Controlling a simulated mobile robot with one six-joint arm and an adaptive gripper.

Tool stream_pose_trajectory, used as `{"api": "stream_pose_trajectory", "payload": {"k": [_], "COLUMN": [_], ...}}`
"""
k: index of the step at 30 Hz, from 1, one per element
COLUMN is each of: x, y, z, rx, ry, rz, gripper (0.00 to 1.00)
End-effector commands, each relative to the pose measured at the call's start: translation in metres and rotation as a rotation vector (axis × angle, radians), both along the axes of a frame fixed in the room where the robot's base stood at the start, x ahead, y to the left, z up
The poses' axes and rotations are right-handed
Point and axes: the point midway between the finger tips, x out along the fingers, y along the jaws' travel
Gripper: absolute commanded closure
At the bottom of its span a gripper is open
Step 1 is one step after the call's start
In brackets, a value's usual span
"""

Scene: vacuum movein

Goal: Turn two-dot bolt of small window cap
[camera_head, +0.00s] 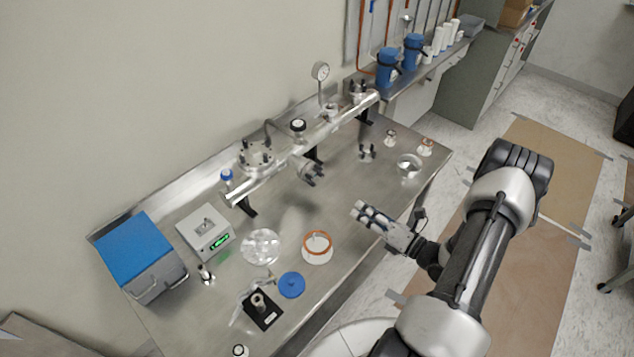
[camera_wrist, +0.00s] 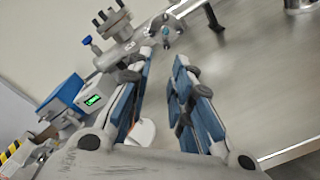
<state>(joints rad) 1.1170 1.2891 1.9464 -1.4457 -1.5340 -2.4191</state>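A steel tube assembly runs along the back of the metal bench. A small bolted flange (camera_head: 312,170) faces out from its front side and may be the small window cap. It also shows in the wrist view (camera_wrist: 166,32), beyond the fingertips. A larger bolted flange (camera_head: 257,155) sits on top of the tube's left part. Dot marks on the bolts are too small to make out. My gripper (camera_head: 358,211) is over the bench, apart from the flange, in front and to its right. In the wrist view its two fingers (camera_wrist: 165,60) are spread with nothing between them.
A blue-lidded box (camera_head: 133,250), a grey device with a green display (camera_head: 205,233), clear plates (camera_head: 260,247), an orange-rimmed dish (camera_head: 317,247) and a blue disc (camera_head: 291,285) occupy the bench's left and front. The bench middle (camera_head: 285,200) is clear.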

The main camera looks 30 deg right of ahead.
Motion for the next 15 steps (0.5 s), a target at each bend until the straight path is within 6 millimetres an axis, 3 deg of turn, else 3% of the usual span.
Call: {"api": "stream_pose_trajectory", "payload": {"k": [5, 15], "x": [0.000, 0.061], "y": [0.009, 0.032], "z": [0.005, 0.004], "rx": [-0.014, -0.016], "ry": [-0.060, -0.059], "rz": [0.022, 0.026], "gripper": [0.80, 0.80]}}
